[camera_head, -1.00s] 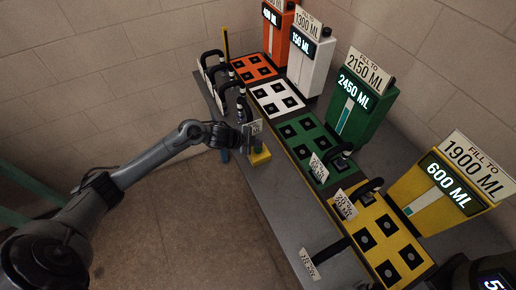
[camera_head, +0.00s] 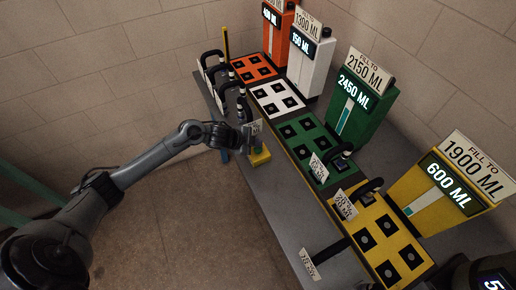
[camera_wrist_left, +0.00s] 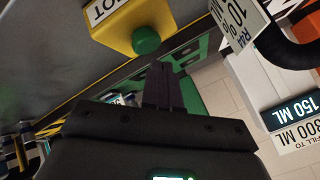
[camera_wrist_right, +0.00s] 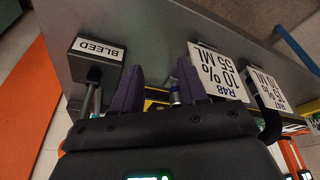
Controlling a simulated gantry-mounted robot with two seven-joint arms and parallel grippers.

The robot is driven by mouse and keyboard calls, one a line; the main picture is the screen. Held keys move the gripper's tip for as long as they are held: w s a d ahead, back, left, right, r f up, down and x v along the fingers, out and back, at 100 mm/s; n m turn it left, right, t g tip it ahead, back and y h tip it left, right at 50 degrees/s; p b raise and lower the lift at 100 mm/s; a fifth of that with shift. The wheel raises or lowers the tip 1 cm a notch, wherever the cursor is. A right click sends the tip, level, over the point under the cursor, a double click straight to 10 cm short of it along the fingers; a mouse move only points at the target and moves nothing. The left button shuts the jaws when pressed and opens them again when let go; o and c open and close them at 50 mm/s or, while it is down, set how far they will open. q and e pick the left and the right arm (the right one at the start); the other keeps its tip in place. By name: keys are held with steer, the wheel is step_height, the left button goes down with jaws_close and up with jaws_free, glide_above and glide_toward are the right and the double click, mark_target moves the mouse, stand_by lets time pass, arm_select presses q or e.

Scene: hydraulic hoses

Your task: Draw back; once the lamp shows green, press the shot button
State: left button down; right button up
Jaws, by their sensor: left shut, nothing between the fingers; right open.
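The shot button is a green dome (camera_wrist_left: 146,40) on a yellow box (camera_wrist_left: 118,28), whose label is cut off to "OT" in the left wrist view. The box (camera_head: 261,157) also shows on the bench in the head view. My left gripper (camera_wrist_left: 160,66) is shut and empty, its tips close to the button but apparently apart from it. In the head view the left gripper (camera_head: 248,132) is beside the box, partly behind a tag. My right gripper (camera_wrist_right: 159,68) is open near a grey BLEED box (camera_wrist_right: 97,50) with a lever. I cannot make out a separate lamp.
Orange, white, green (camera_head: 362,103) and yellow (camera_head: 440,195) tanks stand along the back of the grey bench (camera_head: 285,215). The green one reads 2450 ML, the yellow 600 ML. Socket plates, hoses and tags (camera_head: 345,204) lie in front. The floor left of the bench is clear.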

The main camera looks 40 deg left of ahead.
mark_target(256, 150)
arm_select(q)
steer(key=shift+f, duration=0.25)
stand_by(0.4)
steer(key=shift+f, duration=0.2)
arm_select(e)
steer(key=shift+d+f, duration=0.1)
arm_select(q)
steer(key=shift+f+b, duration=0.3)
steer(key=shift+f, duration=0.2)
arm_select(e)
steer(key=shift+f, duration=0.2)
stand_by(0.4)
stand_by(0.4)
arm_select(q)
steer(key=shift+r, duration=0.15)
steer(key=shift+r+p, duration=0.75)
steer(key=shift+p, duration=0.25)
arm_select(e)
steer(key=shift+r, duration=1)
arm_select(q)
steer(key=shift+r, duration=0.15)
arm_select(e)
steer(key=shift+r, duration=0.1)
arm_select(q)
step_height(256, 150, up, 5)
steer(key=p, duration=0.5)
arm_select(e)
step_height(256, 150, up, 5)
steer(key=shift+f, duration=0.1)
